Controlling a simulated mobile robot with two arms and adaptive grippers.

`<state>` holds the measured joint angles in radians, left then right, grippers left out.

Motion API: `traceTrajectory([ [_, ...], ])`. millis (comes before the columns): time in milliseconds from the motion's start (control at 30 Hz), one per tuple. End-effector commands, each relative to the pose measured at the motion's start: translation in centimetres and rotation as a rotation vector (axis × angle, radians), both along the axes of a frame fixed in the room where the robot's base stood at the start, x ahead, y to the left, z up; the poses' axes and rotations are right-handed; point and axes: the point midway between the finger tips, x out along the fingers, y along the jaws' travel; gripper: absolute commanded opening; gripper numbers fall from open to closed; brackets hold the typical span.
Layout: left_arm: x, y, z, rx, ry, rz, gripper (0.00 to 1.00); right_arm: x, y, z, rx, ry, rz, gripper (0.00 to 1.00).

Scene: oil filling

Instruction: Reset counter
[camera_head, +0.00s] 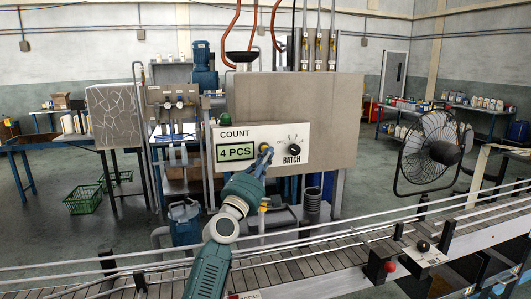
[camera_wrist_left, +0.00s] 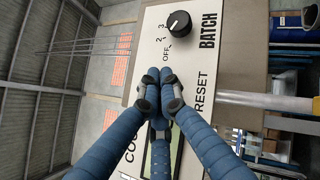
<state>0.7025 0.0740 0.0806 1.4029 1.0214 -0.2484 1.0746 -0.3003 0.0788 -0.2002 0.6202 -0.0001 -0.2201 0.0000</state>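The white counter panel (camera_head: 299,134) is fixed to the front of a grey machine box. Its green display (camera_head: 236,152) reads "4 PCS" under the word COUNT. The black BATCH knob (camera_head: 294,150) is on its right side. My left gripper (camera_head: 264,151) is at the panel, between the display and the knob. In the left wrist view its blue fingers (camera_wrist_left: 160,86) come together at their tips, with nothing visible held. The tips are over the panel beside the RESET lettering (camera_wrist_left: 201,92). They hide the reset button, and I cannot tell whether they touch it. My right gripper is not in view.
A slatted conveyor with metal rails (camera_head: 330,254) runs across the front below the panel. A black fan (camera_head: 434,150) stands at the right. Tables with bottles stand at the back, and green baskets (camera_head: 83,199) lie on the floor at the left.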

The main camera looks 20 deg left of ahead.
Motion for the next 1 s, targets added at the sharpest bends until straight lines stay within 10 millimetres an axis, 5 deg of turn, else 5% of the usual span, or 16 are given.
traceTrajectory([
  [1000,0.67,0.47,-0.05,0.001,0.000,0.000,0.00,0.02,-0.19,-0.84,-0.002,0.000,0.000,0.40],
])
